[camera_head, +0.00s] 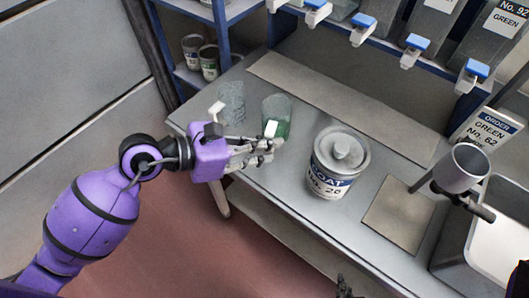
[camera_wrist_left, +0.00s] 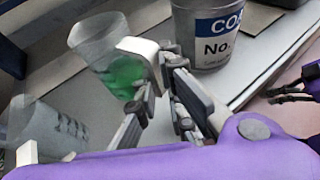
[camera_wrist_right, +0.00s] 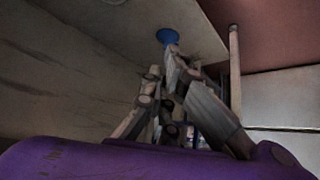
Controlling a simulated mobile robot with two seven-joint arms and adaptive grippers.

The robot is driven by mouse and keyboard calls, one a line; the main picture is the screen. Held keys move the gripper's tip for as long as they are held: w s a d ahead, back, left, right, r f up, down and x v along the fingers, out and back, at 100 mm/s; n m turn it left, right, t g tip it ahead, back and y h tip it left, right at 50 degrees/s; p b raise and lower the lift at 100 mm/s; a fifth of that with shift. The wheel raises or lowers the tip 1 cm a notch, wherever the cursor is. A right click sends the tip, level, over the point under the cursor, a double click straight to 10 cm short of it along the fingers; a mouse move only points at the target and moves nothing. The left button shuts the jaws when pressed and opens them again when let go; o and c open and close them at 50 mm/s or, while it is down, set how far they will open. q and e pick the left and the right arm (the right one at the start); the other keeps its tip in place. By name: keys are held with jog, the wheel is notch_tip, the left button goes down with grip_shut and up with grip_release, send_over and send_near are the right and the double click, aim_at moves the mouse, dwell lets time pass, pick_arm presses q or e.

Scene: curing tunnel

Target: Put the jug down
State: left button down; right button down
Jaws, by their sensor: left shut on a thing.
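The clear, empty-looking jug (camera_head: 232,102) stands to the left. The coat can No. 26 (camera_head: 331,184) stands to the right. A flat square plate (camera_head: 398,215), a grey cup on a holder (camera_head: 459,168) and a basin (camera_head: 503,240) lie further right. Blue-handled taps (camera_head: 363,25) hang above.

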pick_arm(q)
notch_tip(320, 180, down, 3)
jog(key=shift+f, duration=0.2)
pick_arm(e)
jog(key=shift+w+a, duration=0.1)
jog(key=shift+w, duration=0.45)
pick_arm(q)
jog(key=shift+f, duration=0.1)
pick_arm(e)
jog(key=shift+s, duration=0.1)
pick_arm(q)
jog(key=shift+f, duration=0.15)
jog(key=c, duration=1.9)
grip_release()
jog(key=shift+o, duration=0.2)
pick_arm(e)
jog(key=shift+s+f, duration=0.2)
jog(key=shift+s, duration=0.15)
